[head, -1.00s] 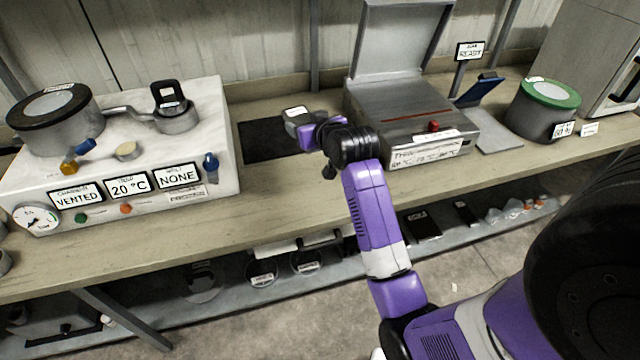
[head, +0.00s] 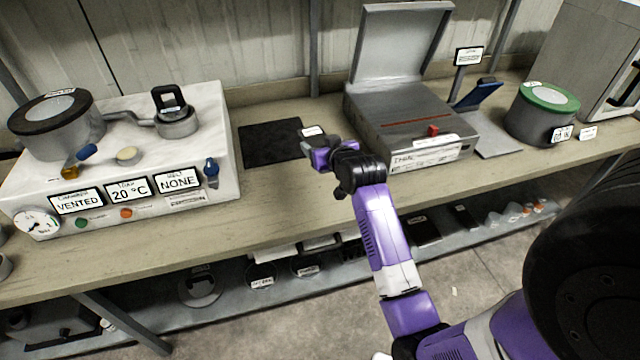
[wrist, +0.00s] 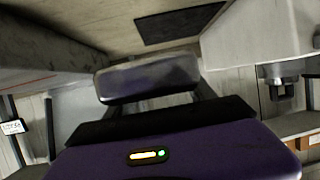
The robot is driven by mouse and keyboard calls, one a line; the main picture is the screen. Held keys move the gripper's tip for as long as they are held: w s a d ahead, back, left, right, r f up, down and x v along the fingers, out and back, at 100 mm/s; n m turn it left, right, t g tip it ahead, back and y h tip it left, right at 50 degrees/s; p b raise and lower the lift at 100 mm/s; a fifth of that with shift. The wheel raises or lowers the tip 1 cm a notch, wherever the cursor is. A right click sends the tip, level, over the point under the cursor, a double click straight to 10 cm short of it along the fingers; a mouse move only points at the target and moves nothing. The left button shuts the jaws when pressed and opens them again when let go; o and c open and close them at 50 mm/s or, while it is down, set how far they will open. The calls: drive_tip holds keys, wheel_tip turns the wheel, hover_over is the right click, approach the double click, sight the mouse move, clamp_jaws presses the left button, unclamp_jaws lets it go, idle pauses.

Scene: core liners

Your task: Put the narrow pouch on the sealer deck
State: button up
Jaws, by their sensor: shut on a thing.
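My gripper (head: 318,148) is shut on a small grey pouch (head: 313,131) with a white label. It holds the pouch above the bench, between the black mat and the sealer. The wrist view shows the pouch (wrist: 148,78) as a rounded grey shape across the fingers. Its label is not readable, so I cannot confirm it is the narrow one. The sealer is a grey metal box with its lid (head: 402,40) raised. Its flat deck (head: 390,103) has a dark red strip across it and looks empty. The pouch is left of the deck, apart from it.
A black mat (head: 268,146) lies bare on the bench (head: 290,190). A white marbled unit (head: 215,125) with pots stands to the left. Right of the sealer are a blue-topped stand (head: 477,92), a sign (head: 468,54) and a green-lidded drum (head: 545,112).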

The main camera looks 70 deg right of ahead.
sight(320, 190)
wheel_tip(320, 190, down, 15)
drive_tip(key=shift+r+p, duration=0.2)
drive_tip(key=shift+p, duration=0.15)
drive_tip(key=shift+f, duration=0.2)
drive_tip(key=o, duration=1.5)
drive_tip(key=shift+c, duration=0.2)
drive_tip(key=shift+s+a, duration=0.1)
